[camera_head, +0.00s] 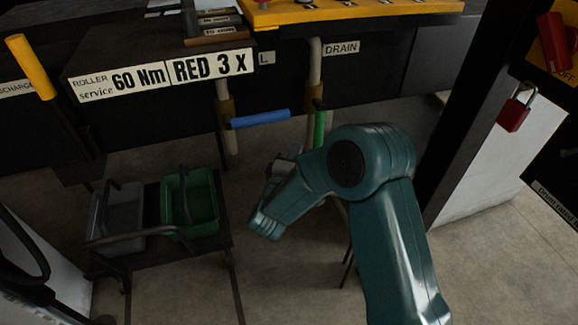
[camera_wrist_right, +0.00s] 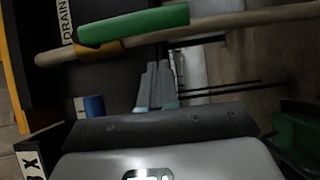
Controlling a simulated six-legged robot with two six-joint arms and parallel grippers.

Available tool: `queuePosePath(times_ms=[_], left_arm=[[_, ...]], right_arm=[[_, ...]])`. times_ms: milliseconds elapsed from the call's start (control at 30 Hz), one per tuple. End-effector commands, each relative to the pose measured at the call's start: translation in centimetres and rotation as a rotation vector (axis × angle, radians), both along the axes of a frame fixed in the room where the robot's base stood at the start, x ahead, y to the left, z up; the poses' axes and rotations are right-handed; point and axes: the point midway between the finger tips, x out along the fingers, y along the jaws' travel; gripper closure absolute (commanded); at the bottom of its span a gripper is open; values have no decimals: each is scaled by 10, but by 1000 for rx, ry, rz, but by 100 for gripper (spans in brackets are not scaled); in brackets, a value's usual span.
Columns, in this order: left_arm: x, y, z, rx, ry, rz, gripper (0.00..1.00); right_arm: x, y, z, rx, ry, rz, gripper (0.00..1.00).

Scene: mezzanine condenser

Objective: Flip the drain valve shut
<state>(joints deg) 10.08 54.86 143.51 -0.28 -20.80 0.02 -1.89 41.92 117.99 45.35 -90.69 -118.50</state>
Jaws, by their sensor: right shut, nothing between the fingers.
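The drain valve has a green handle (camera_head: 319,128) below the DRAIN label (camera_head: 342,48). The handle hangs down along its beige pipe (camera_head: 315,62). In the right wrist view the green handle (camera_wrist_right: 133,27) lies parallel to the pipe (camera_wrist_right: 225,26). My right gripper (camera_head: 287,158) is just below and left of the handle in the head view, partly hidden by my teal forearm. In the right wrist view its fingers (camera_wrist_right: 158,68) are shut and empty, pointing toward the pipe. Contact with the pipe or handle cannot be told. My left gripper is out of view.
A blue handle (camera_head: 260,118) sticks out sideways on the neighbouring pipe (camera_head: 224,92), left of the green one. A cart with a green bin (camera_head: 190,203) and a grey bin (camera_head: 116,218) stands lower left. A red padlock (camera_head: 513,113) hangs at right. Floor is open beyond.

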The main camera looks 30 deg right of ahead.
Motion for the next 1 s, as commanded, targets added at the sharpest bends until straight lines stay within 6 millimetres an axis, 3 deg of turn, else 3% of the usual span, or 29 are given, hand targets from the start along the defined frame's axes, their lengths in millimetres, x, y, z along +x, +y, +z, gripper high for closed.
queuePosePath(times_ms=[100, 233, 767, 1000], left_arm=[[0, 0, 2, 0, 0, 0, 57], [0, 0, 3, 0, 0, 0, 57], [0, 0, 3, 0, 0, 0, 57], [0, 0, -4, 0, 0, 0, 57]], right_arm=[[-3, -21, 0, -1, 2, -3, 100], [-3, -32, 0, 0, 1, -1, 100], [-4, -38, -1, -3, 2, 0, 100], [-4, -51, -4, -41, 11, -3, 100]])
